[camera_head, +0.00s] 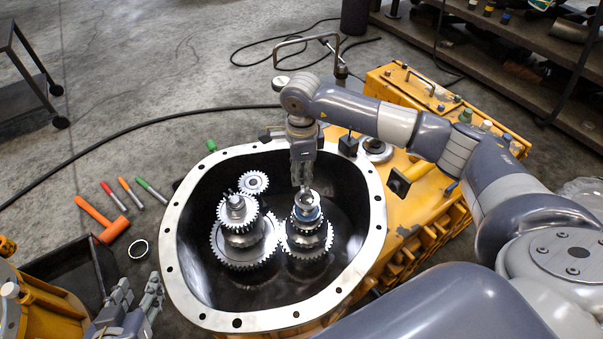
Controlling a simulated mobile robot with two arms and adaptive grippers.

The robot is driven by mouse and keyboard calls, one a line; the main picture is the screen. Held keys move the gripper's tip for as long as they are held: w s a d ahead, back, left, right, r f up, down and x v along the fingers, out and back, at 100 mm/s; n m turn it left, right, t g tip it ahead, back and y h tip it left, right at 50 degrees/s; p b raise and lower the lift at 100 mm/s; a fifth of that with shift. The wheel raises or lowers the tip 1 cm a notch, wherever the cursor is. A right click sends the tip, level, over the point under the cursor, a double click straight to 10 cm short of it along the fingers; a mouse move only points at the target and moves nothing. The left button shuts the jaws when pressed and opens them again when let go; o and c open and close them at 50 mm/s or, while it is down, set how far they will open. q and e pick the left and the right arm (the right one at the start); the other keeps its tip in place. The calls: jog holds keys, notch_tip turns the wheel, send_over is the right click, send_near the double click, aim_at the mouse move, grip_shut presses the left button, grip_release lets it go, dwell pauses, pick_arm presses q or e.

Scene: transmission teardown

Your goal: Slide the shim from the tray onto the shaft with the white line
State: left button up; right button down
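Two gear shafts stand in the open housing (374,205): a left shaft (237,204) and a right shaft (306,201) with a blue band near its top. I cannot make out a white line on either. My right gripper (302,187) points down just over the right shaft's top; its fingers look close together, and whether they hold anything is unclear. A thin pale ring (131,250), possibly the shim, shows beside the dark tray (62,262); its exact support is unclear. My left gripper (139,284) is at the lower left, fingers apart, just below the ring in the picture.
An orange hammer (103,220) and several coloured pens or tools, such as a red one (113,196), lie on the floor left of the housing. A small gear (253,182) sits behind the left shaft. The housing's raised rim surrounds the shafts. A shelf (520,50) stands at the back right.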

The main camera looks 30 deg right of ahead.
pick_arm(q)
jog(key=shift+w+r, duration=0.1)
dwell(0.5)
pick_arm(e)
jog(key=shift+f+b, duration=0.3)
jog(key=shift+f, duration=0.05)
jog(key=shift+f+b, duration=0.35)
jog(key=shift+f, duration=0.15)
jog(key=shift+f+b, duration=0.45)
jog(key=shift+f, duration=0.25)
jog(key=c, duration=1.7)
grip_release()
pick_arm(q)
jog(key=w+d+r+t+h, duration=0.1)
jog(key=w+r+t, duration=0.3)
jog(key=r, duration=0.5)
jog(key=shift+w+d+t+h, duration=0.35)
jog(key=shift+d+t+h, duration=0.05)
jog(key=shift+d+t, duration=0.5)
pick_arm(e)
jog(key=o, duration=0.5)
jog(key=shift+c, duration=0.2)
pick_arm(q)
jog(key=shift+a, duration=0.15)
